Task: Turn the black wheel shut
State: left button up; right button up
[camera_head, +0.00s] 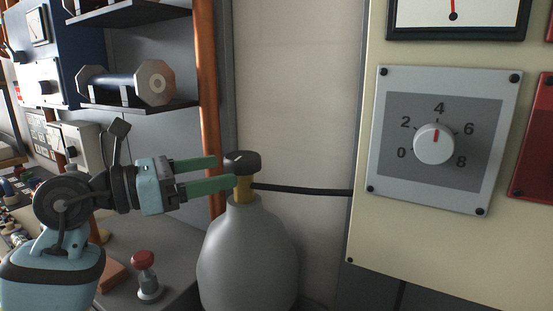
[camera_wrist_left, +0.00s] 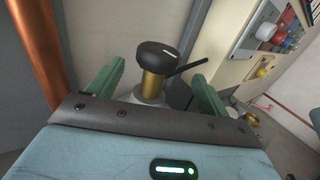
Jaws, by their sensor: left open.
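The black wheel (camera_head: 242,160) sits on top of a brass valve stem (camera_head: 243,189) on a grey gas cylinder (camera_head: 246,250). A white mark shows on the wheel's top. My left gripper (camera_head: 226,172) is open, with its green fingers reaching in from the left at about the height of the wheel and stem. In the left wrist view the wheel (camera_wrist_left: 156,56) and brass stem (camera_wrist_left: 152,87) stand between the two spread fingers, with a gap visible on both sides. My right gripper is not in view.
A black hose (camera_head: 305,190) runs right from the valve to a cream cabinet (camera_head: 440,245) with a dial knob (camera_head: 434,144). A copper pipe (camera_head: 206,90) stands behind the gripper. A red-topped button (camera_head: 145,260) stands at lower left.

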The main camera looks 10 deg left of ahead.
aim_at(252, 161)
pick_arm(q)
jog(key=x, duration=0.4)
jog(key=p+x, duration=0.1)
jog(key=x, duration=0.2)
jog(key=shift+w+d+r, duration=0.15)
jog(key=shift+w+r, duration=0.1)
jog(key=shift+w, duration=0.15)
